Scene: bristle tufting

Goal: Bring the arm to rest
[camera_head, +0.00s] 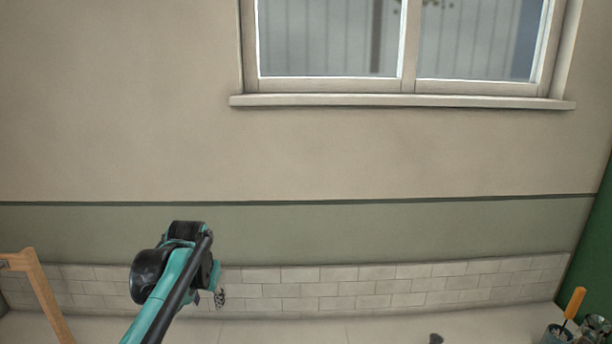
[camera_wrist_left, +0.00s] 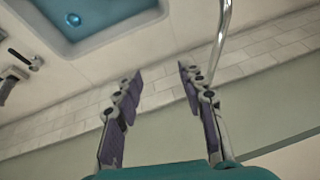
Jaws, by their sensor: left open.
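My left arm is teal and black and comes up from the bottom of the head view. My left gripper (camera_head: 219,297) shows only in small part there, in front of the white tiles. In the left wrist view the gripper (camera_wrist_left: 160,80) is open, its two purple-padded fingers apart with nothing between them. My right arm and gripper are not in view.
The wrist view shows a basin (camera_wrist_left: 130,22) with blue inside and a small blue ball (camera_wrist_left: 73,19), plus a curved metal pipe (camera_wrist_left: 222,40). In the head view, a wooden frame (camera_head: 42,290) stands left and a container with an orange-handled tool (camera_head: 574,303) stands right.

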